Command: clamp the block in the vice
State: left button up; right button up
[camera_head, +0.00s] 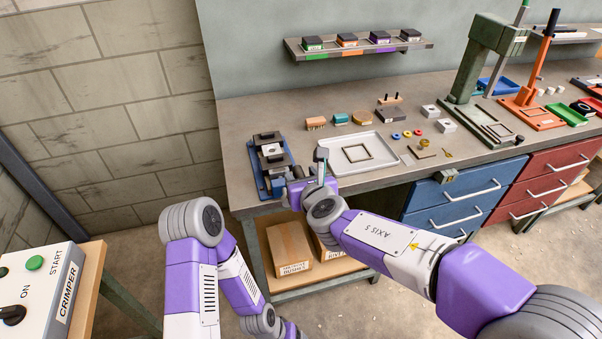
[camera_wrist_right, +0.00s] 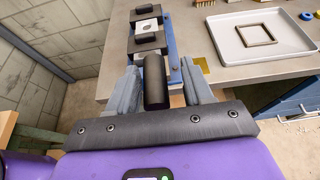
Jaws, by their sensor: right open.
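The vice (camera_head: 260,178) has a blue base and dark grey jaws, and stands at the left end of the bench. It also shows in the wrist view (camera_wrist_right: 173,55). A pale block with a dark hole (camera_wrist_right: 147,26) sits between the jaws; it shows small in the head view (camera_head: 271,150). I cannot tell whether both jaws touch it. My right gripper (camera_wrist_right: 161,80) is open at the vice's near end, its fingers either side of the black cylindrical handle (camera_wrist_right: 155,80). Contact with the handle is unclear. My left gripper is out of view; only its arm shows.
A white tray (camera_head: 337,168) holding a square frame lies right of the vice. Small coloured parts and brushes lie around it. A green press (camera_head: 482,50) and an orange press (camera_head: 535,75) stand further right. A crimper box (camera_head: 45,290) is at lower left.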

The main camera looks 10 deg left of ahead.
jog(key=p+v, duration=0.1)
jog(key=v, duration=0.5)
jog(key=shift+d, duration=0.1)
dwell(0.3)
